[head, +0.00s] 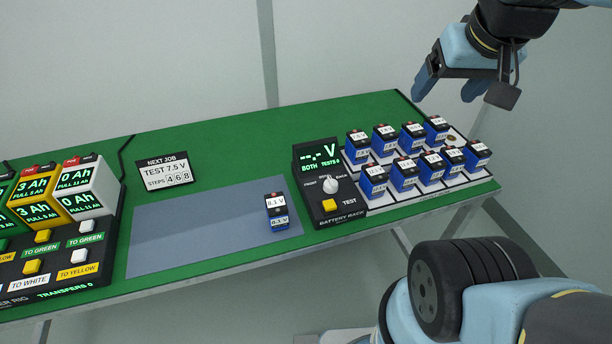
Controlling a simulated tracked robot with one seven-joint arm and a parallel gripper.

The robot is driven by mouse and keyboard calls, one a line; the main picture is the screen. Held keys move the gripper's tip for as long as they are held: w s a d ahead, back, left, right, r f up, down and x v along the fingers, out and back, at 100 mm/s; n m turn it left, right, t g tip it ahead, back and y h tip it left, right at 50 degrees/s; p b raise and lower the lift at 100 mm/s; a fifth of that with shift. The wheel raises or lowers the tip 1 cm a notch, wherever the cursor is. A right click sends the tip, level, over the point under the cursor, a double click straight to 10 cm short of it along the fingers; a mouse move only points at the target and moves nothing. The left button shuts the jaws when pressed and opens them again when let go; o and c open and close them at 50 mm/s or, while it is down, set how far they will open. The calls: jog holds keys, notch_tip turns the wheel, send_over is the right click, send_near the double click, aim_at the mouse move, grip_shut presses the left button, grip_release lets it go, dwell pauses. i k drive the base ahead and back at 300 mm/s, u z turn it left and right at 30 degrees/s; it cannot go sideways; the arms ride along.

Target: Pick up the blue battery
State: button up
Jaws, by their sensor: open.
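A blue battery (278,223) with a black top and white voltage labels stands alone on the grey-blue mat (190,235), near its right end. Several similar blue batteries stand in two rows in the white-based rack (403,201) at the right. My gripper (447,90) is open and empty at the upper right. It is above the rack's far side and well away from the lone battery. Its fingers are blue and point down and to the left.
The black tester (343,211) with a dial and yellow button stands between mat and rack. An empty rack place (452,138) shows at the back right. A job sign (166,171) and a transfer rig (52,275) are at left. The green table (235,137) is clear behind.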

aim_at(277, 209)
jog(key=u, duration=0.5)
jog(key=k, duration=1.8)
jog(key=z, duration=0.5)
jog(key=i, duration=1)
jog(key=u, duration=0.05)
